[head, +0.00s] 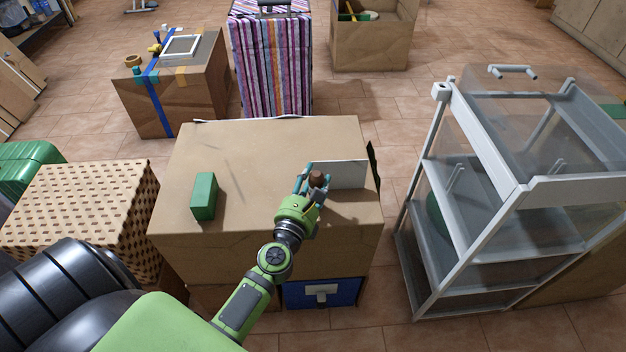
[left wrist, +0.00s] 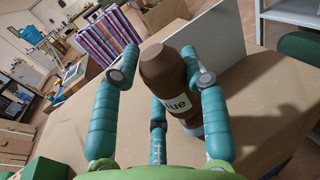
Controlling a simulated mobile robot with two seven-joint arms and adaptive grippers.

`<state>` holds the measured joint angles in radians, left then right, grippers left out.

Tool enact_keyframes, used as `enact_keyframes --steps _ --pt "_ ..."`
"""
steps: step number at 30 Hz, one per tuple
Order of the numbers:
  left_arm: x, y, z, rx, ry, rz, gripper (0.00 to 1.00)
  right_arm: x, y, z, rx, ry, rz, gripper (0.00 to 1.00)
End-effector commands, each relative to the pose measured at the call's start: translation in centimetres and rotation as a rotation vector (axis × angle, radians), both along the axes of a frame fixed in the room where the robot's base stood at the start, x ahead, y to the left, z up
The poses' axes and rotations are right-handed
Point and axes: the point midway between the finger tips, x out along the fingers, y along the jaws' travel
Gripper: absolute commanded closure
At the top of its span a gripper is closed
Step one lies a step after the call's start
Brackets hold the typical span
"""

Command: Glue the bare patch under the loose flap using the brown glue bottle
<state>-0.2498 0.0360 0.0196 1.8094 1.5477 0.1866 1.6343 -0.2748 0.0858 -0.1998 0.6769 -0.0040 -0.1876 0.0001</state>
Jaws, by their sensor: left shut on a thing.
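The brown glue bottle (left wrist: 172,82) is between the teal fingers of my left gripper (left wrist: 165,75), its label partly reading "lue". In the head view only its brown top (head: 318,178) shows. My left gripper (head: 316,182) is shut on it over the right half of the cardboard-brown worktop (head: 255,150). A pale flat panel (head: 345,174) stands up just behind and right of the bottle; it also shows in the left wrist view (left wrist: 215,45). I cannot tell whether it is the loose flap. I cannot make out a bare patch. My right gripper is not in view.
A green block (head: 203,196) lies on the worktop's left. A thin dark piece (head: 373,168) stands at its right edge. A grey shelf cart (head: 480,190) is to the right, a patterned box (head: 80,205) to the left. The worktop between block and gripper is clear.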

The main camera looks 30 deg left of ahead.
Motion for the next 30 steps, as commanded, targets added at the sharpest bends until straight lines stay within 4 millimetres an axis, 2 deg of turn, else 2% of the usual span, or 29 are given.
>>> enact_keyframes --steps 21,30 --pt "0.0 0.0 -1.6 0.000 -0.001 0.000 0.90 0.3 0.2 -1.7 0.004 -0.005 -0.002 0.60" --pt "0.5 -0.8 -1.4 -0.003 0.000 -0.001 0.90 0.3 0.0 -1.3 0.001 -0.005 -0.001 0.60"
